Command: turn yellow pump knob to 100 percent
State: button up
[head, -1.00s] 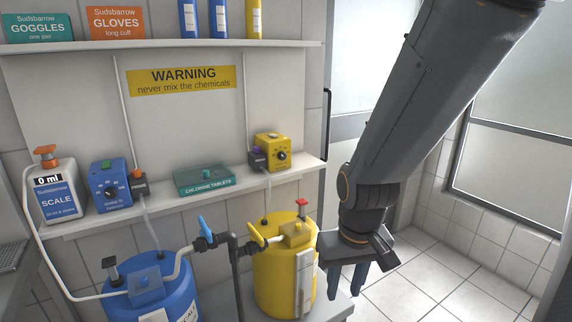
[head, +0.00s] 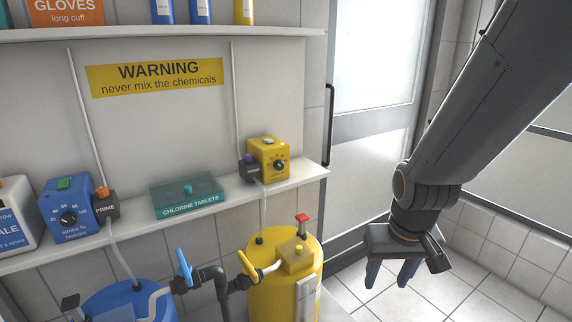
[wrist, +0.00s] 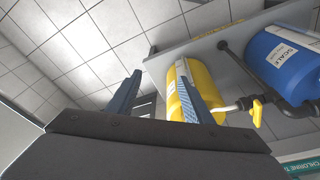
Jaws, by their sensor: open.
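The yellow pump (head: 268,160) sits on the lower shelf at its right end. Its black round knob (head: 279,165) is on the front face; the exact setting is too small to read. A dark box with a purple button (head: 250,165) is on its left side. My gripper (head: 391,274) hangs to the right of and below the pump, apart from it, with fingers pointing down, open and empty. In the wrist view the two blue fingers (wrist: 158,100) are spread apart, with a yellow drum between and behind them. The pump does not show in the wrist view.
The yellow drum (head: 285,285) with a red-topped valve stands below the pump. Blue pump (head: 68,210), teal chlorine tablets box (head: 188,196) and pipes with blue and yellow valve levers are to the left. A door (head: 375,130) is behind; tiled floor at right is free.

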jog(key=w+a+f+n+t+b, duration=0.1)
jog(key=w+t, duration=0.2)
jog(key=w, duration=0.9)
jog(key=n+t+y+b, duration=0.4)
jog(key=n+t+y, duration=0.3)
jog(key=t+y, duration=0.3)
send_near(281, 166)
jog(key=shift+p+x, duration=1.15)
jog(key=shift+x, duration=2.8)
jog(key=shift+a, duration=0.1)
jog(key=c, duration=1.1)
jog(key=shift+o, duration=0.2)
